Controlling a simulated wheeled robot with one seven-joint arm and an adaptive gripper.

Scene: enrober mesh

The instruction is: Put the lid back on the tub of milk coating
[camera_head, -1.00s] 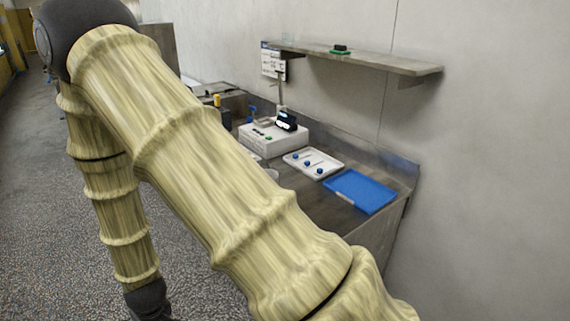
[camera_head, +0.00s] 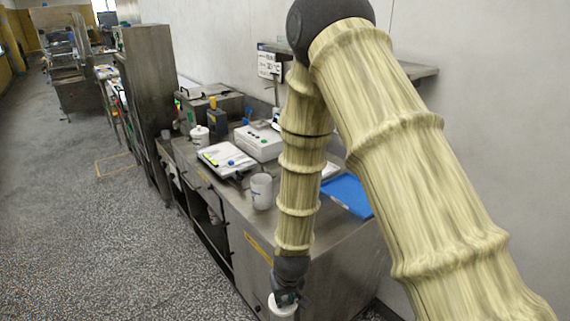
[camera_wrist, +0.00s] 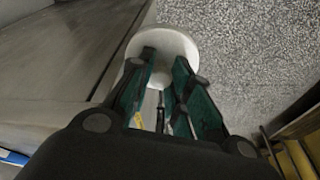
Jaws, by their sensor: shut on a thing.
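My gripper (camera_head: 286,298) hangs low in front of the counter's near end in the head view. It is shut on a white round thing (camera_head: 282,311), which looks like the lid. In the wrist view this pale disc (camera_wrist: 172,36) lies beyond the fingers, and the fingers (camera_wrist: 160,72) close around a raised white part of it. A white tub (camera_head: 261,192) with a dark mark stands upright on the counter, above and left of my gripper in the head view. It seems open on top. Its label is too small to read.
A scale (camera_head: 227,160), a white box (camera_head: 258,142) and another white container with a knobbed top (camera_head: 199,137) stand farther back on the steel counter (camera_head: 232,198). A blue tray (camera_head: 347,194) lies partly behind my arm. The floor at left is clear.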

